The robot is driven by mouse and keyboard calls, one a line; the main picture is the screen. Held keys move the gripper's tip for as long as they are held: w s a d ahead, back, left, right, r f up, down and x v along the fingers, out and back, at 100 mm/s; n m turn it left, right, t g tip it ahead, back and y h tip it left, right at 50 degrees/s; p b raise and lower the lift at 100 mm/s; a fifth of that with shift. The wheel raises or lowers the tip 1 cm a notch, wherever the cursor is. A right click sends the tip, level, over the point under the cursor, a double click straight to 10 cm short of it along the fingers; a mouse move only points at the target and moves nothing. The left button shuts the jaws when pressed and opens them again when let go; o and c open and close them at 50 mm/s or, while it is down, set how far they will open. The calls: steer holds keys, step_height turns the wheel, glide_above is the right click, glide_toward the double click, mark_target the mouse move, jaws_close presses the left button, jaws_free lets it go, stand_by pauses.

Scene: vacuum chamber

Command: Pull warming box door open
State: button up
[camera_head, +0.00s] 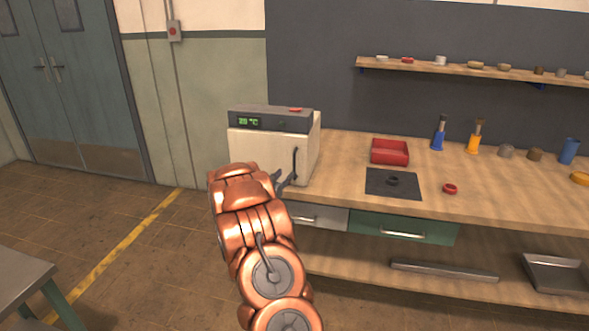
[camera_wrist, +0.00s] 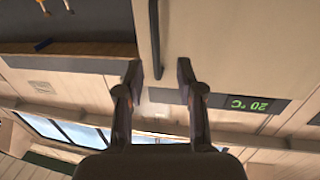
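The warming box (camera_head: 262,143) is a cream cabinet with a dark top panel and a green display reading 20 °C. It stands at the left end of the workbench, and its door looks closed. The dark upright door handle (camera_head: 295,163) is near the right edge of its front. My gripper (camera_head: 282,180) is in front of the door, close to the handle. In the wrist view, my gripper (camera_wrist: 158,76) is open, with the handle (camera_wrist: 154,38) reaching between its two separated fingers. No contact with the handle is visible. My copper arm hides the lower left of the box.
Blue and yellow bottles stand farther right. A grey table (camera_head: 22,279) is at the lower left.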

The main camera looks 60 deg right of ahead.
mark_target(294, 167)
steer(key=d, duration=0.2)
steer(key=d+p, duration=0.1)
steer(key=d, duration=0.4)
steer(key=shift+w+d+r+p, duration=0.1)
steer(key=shift+w+d+p, duration=0.05)
steer(key=shift+w+p, duration=0.25)
steer(key=shift+d, duration=0.4)
jaws_close()
